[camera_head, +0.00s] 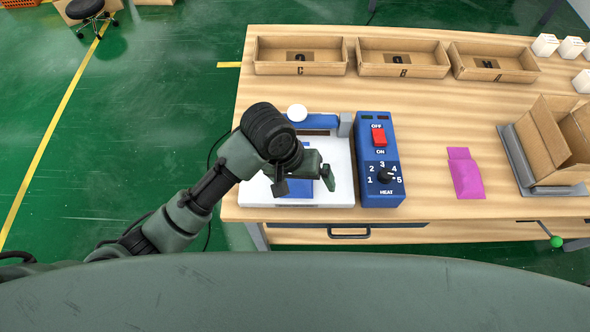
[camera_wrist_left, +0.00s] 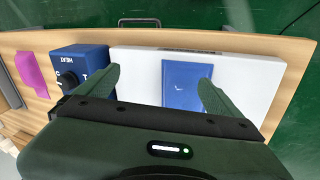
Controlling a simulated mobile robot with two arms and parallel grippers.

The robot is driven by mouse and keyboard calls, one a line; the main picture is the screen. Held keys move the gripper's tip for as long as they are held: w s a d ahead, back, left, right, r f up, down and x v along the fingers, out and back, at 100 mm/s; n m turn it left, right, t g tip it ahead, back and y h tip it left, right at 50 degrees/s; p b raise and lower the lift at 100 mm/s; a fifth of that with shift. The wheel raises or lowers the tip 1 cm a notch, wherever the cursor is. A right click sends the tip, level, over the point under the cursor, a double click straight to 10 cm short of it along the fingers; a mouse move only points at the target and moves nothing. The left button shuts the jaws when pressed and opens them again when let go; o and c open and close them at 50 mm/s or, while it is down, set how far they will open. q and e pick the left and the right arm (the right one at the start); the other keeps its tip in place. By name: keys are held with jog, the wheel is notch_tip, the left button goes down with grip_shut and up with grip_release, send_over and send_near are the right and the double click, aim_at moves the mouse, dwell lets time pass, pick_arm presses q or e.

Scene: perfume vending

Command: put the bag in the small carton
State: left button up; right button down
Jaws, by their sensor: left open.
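A flat magenta bag (camera_head: 467,174) lies on the table between the heat control box and the small carton; it also shows at the left of the left wrist view (camera_wrist_left: 33,73). The open cardboard carton (camera_head: 547,141) stands at the right on a grey plate, its flaps up. My left gripper (camera_head: 303,184) is open and empty above the white sealer bed (camera_head: 340,190). In the left wrist view its fingers (camera_wrist_left: 158,80) are spread near a flat blue rectangle (camera_wrist_left: 187,83) on that bed; I cannot tell whether this is a bag. My right gripper is out of view.
The blue heat control box (camera_head: 379,150) with a red switch stands right of the sealer. Three open cardboard trays (camera_head: 300,69) line the back edge. White boxes (camera_head: 545,45) stand at the back right. Table around the magenta bag is clear.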

pick_arm(q)
jog(key=w+y, duration=0.1)
jog(key=w+a+r+n+y, duration=0.1)
jog(key=w, duration=0.1)
jog(key=w+r+y, duration=0.1)
jog(key=w, duration=0.1)
jog(key=shift+w+a+n+g, duration=0.1)
jog(key=shift+a+n+g, duration=0.05)
jog(key=shift+n+g, duration=0.15)
jog(key=shift+w+a, duration=0.2)
jog(key=shift+a+f, duration=0.15)
jog(key=shift+f, duration=0.05)
jog(key=f, duration=0.2)
jog(key=f+p, duration=0.1)
jog(key=f, duration=0.3)
jog(key=shift+w+f+p, duration=0.15)
jog(key=shift+w+p, duration=0.25)
jog(key=shift+f, duration=0.4)
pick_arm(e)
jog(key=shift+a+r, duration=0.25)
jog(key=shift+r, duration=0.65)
pick_arm(q)
jog(key=c, duration=1.7)
jog(key=shift+r, duration=0.15)
